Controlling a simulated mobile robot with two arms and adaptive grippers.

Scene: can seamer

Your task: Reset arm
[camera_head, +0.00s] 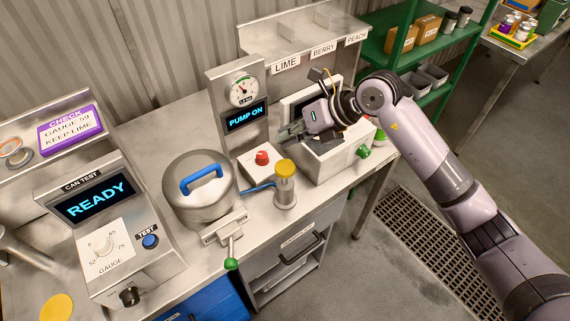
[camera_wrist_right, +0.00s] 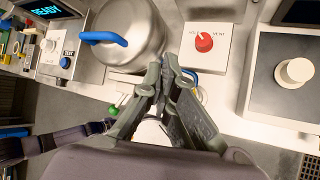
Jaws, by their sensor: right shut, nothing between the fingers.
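My right gripper (camera_head: 288,131) is above the bench, in front of the pump panel reading "PUMP ON" (camera_head: 246,117) and near the red knob (camera_head: 262,158). In the wrist view the fingers of my right gripper (camera_wrist_right: 163,68) are together and hold nothing. The red knob (camera_wrist_right: 204,42) on its white plate is just beyond the fingertips, apart from them. My left gripper is not seen in either view.
A steel pot with a blue handle (camera_head: 200,178) stands left of a yellow-topped cylinder (camera_head: 285,168). The can tester reads "READY" (camera_head: 95,202). A white box machine (camera_head: 335,155) sits under my right arm. Green shelves (camera_head: 385,45) stand behind.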

